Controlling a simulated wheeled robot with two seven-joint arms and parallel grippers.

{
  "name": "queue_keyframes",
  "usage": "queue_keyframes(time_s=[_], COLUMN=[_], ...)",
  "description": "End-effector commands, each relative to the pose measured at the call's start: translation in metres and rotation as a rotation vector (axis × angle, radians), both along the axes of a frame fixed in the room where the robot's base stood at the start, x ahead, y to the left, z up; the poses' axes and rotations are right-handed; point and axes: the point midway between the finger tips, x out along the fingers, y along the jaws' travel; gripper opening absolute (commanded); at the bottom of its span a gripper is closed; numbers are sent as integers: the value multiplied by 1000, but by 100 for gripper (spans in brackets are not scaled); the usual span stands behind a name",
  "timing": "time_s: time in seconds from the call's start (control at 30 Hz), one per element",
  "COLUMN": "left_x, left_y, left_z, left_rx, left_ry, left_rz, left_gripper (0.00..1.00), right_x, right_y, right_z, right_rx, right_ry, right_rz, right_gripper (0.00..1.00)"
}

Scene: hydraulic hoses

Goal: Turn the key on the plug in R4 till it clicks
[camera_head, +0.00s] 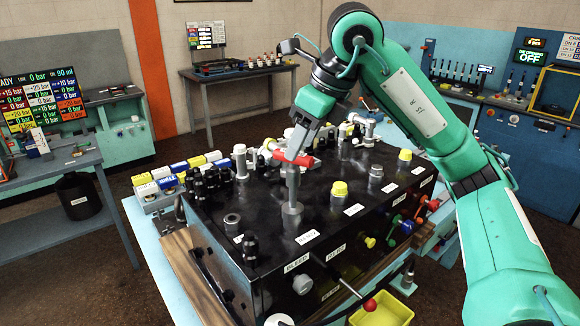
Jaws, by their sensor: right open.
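A black manifold block (290,262) stands on the bench, with several ports and plugs on its top. Near its front middle, a grey plug or fitting (292,213) stands upright with a pale shaft above it. A red cross handle (306,160), apparently the key, sits at the top of that shaft. My right gripper (297,150) comes down from above, at the red handle. Its jaws are open; the fingers overlap the handle in view, and I cannot tell whether they touch it. A white label (307,237) lies in front of the fitting, too small to read surely. My left gripper is not in view.
Yellow-capped fittings (339,188) stand to the right of the key, and black fittings (250,248) to the left. A yellow bin (383,312) and a red-knobbed lever (370,305) are at the front.

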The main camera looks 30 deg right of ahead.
Motion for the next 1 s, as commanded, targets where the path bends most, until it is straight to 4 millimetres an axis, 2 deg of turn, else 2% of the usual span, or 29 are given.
queue_keyframes(time_s=[0.2,0.4,0.6,0.83,0.87,1.0], left_x=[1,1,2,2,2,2], left_y=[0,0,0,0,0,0], left_z=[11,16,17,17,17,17], left_rx=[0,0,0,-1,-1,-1], left_ry=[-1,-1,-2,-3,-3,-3], left_rz=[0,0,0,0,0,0], left_gripper=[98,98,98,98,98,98], right_x=[12,20,24,24,24,24], right_y=[6,11,12,13,13,13], right_z=[-34,-56,-66,-66,-66,-66], right_rx=[-1,0,0,0,0,0], right_ry=[5,3,1,0,0,0], right_rz=[-1,-1,0,0,0,0], right_gripper=[48,48,48,48,46,18])
